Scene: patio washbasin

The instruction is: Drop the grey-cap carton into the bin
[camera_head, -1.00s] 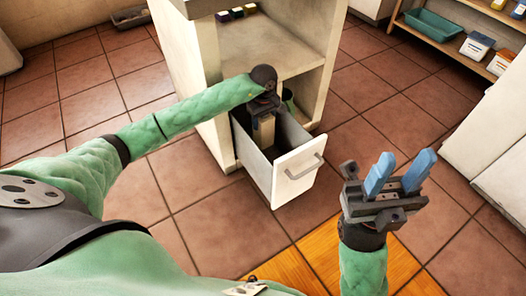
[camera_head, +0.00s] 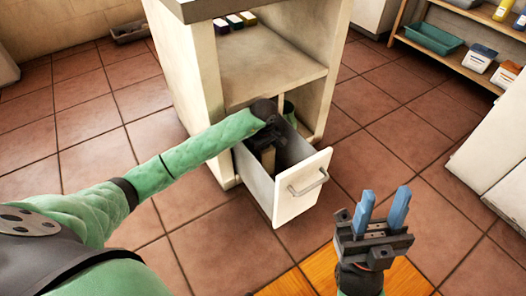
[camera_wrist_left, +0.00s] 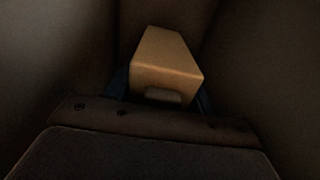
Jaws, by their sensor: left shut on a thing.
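The bin is a pull-out drawer (camera_head: 298,190) with a white front and handle, standing open from the cabinet. My left gripper (camera_head: 266,158) reaches down inside it, and its fingertips are hidden by the wrist and drawer walls. In the left wrist view, a pale tan, box-like carton (camera_wrist_left: 167,65) sits between the blue fingers, which are shut on it. Dark walls surround it there. The carton's cap colour cannot be told in this dim view. My right gripper (camera_head: 384,212) is open and empty, with blue fingers apart, right of the drawer.
A dark green round object (camera_head: 289,108) stands behind the drawer. A wooden rack (camera_head: 450,59) at upper right holds a green tray (camera_head: 435,38) and cartons. Tiled floor is clear around the drawer.

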